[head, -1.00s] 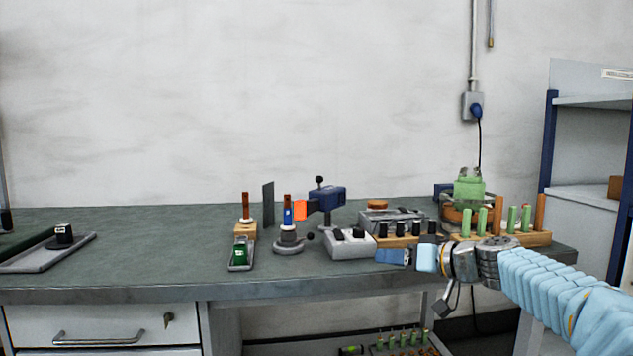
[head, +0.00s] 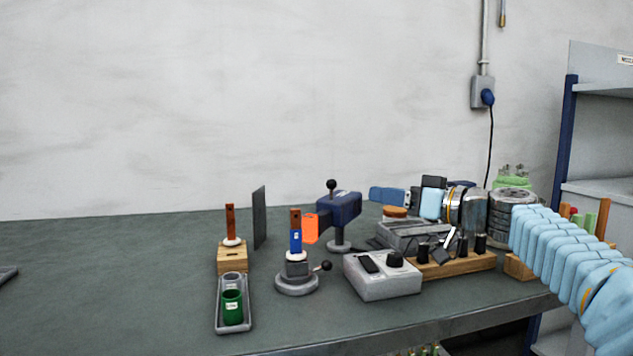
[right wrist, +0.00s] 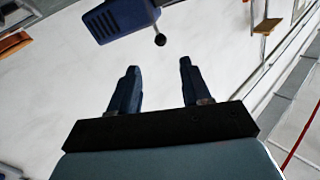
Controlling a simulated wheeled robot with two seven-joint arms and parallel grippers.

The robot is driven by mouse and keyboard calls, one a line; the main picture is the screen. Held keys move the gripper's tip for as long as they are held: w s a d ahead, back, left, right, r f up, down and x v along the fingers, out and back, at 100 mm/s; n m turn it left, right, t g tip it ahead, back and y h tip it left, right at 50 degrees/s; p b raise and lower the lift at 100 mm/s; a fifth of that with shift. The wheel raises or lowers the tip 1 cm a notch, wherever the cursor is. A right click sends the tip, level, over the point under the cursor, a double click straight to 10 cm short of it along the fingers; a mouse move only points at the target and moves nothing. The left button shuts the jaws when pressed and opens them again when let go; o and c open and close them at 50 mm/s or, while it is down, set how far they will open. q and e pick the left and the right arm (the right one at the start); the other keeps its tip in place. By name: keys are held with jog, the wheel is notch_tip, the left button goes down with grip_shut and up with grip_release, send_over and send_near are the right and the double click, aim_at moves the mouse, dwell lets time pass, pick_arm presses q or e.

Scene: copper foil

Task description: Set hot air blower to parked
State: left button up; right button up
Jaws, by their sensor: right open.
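The hot air blower (head: 340,207) is a dark blue body with an orange nozzle facing left, on a grey stand on the bench. A black ball knob stands up from its top. In the right wrist view, the blower (right wrist: 122,20) is at the top edge, with its knob (right wrist: 160,40) just beyond the fingertips. My right gripper (head: 378,194) is open and empty, to the right of the blower at about its height, apart from it. Its two dark blue fingers (right wrist: 158,68) point toward the blower. My left gripper is not in view.
A grey control box (head: 382,285) and a wooden rack of black pieces (head: 455,266) stand in front. An upright dark plate (head: 260,218) stands behind.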

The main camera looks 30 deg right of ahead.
aim_at(336, 184)
jog(key=p+x, duration=0.2)
jog(key=x, duration=0.4)
jog(key=p+x, duration=0.1)
jog(key=x, duration=0.6)
jog(key=shift+r+p, duration=0.25)
jog(key=shift+p, duration=0.1)
jog(key=shift+w+a+f, duration=0.1)
jog(key=shift+w+a, duration=0.05)
jog(key=shift+w, duration=0.35)
grip_shut()
